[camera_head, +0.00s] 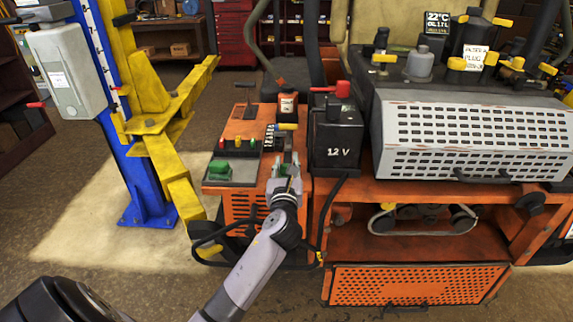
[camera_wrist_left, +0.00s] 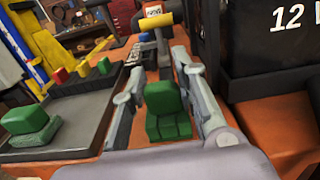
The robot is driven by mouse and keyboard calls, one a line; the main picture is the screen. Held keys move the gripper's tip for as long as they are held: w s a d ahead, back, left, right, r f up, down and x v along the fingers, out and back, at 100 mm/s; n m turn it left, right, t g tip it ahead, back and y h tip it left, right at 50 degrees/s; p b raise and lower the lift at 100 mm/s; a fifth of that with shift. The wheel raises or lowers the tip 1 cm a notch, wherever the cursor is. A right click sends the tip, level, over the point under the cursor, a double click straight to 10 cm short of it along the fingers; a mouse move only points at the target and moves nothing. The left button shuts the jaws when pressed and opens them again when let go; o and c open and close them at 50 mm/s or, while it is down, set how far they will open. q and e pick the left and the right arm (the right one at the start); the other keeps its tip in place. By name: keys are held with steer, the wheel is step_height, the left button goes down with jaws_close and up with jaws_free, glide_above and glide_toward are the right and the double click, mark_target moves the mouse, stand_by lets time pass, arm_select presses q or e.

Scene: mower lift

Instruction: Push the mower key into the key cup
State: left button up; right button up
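My left gripper (camera_head: 285,168) is low over the orange deck beside the black battery. In the left wrist view its two fingers (camera_wrist_left: 165,108) are apart. A green block on a dark green base (camera_wrist_left: 167,112) shows between them; I cannot tell whether a finger touches it. Beyond the fingertips, a yellow-topped piece with a thin stem (camera_wrist_left: 163,35), which looks like the key, stands in front of a small dark cup with a pale label (camera_wrist_left: 153,9). In the head view the yellow top (camera_head: 288,126) is just in front of the labelled cup (camera_head: 287,108). My right gripper is out of view.
The black 12 V battery (camera_head: 337,135) stands close to the right of the gripper. A control panel (camera_head: 232,152) with coloured levers and a green block (camera_head: 220,170) is on the left. The yellow lift arm (camera_head: 170,170) stands farther left.

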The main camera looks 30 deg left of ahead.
arm_select(q)
steer(key=o, duration=0.5)
steer(key=v, duration=1.2)
